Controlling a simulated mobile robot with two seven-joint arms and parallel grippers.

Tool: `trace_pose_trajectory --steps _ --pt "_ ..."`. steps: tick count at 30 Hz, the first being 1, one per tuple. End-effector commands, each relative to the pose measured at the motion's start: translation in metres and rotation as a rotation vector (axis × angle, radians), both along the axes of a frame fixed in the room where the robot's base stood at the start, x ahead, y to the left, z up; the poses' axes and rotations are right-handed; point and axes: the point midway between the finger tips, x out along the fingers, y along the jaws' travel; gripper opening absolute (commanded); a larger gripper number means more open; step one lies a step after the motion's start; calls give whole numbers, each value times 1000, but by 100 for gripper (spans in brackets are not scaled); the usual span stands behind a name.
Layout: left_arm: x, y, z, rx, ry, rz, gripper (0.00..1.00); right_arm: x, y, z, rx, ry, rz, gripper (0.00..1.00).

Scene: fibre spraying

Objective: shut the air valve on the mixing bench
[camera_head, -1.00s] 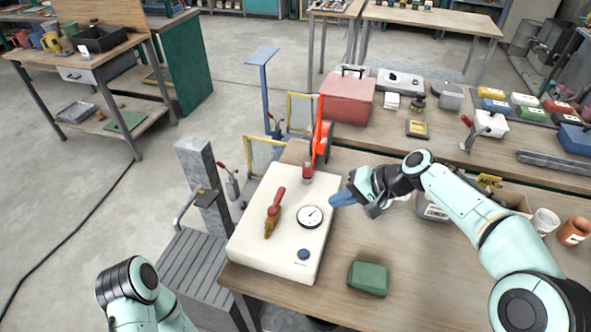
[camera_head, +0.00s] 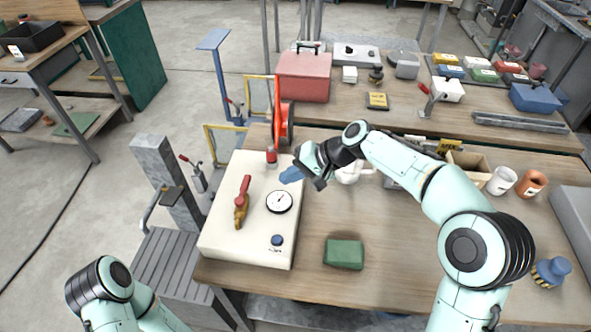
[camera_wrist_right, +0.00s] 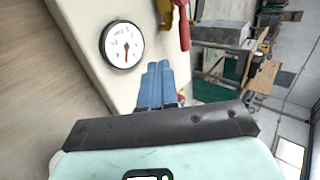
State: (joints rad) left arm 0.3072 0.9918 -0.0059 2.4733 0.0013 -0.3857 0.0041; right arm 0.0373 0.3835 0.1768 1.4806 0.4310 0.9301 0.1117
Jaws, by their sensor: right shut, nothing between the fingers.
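The air valve (camera_head: 242,205) has a red lever handle on a brass body and sits on a cream panel box (camera_head: 222,238) at the bench's left end. The lever runs in line with the body. A round pressure gauge (camera_head: 279,201) is to its right. My right gripper (camera_head: 288,175) has blue fingers, closed together and empty, above the box's right edge near the gauge. In the right wrist view the fingers (camera_wrist_right: 156,84) point toward the valve (camera_wrist_right: 172,14), which is partly cut off at the top. My left gripper is out of view; only my left arm shows.
A red fitting (camera_head: 271,155) stands at the box's back edge, with an orange-red round part (camera_head: 283,122) behind. A green block (camera_head: 344,254) lies right of the box. A white pot (camera_head: 349,172) is behind my right wrist. Bare bench lies front right.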

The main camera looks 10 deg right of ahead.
Motion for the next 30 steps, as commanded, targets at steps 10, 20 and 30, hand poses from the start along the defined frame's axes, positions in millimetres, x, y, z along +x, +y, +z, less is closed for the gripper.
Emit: trace_pose_trajectory --steps 10,20,30 --pt "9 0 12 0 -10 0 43 18 54 -31 0 -2 4 0" --pt "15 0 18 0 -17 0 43 24 73 -33 0 -1 0 0" --pt "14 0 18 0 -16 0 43 24 72 -34 0 -1 -1 0"
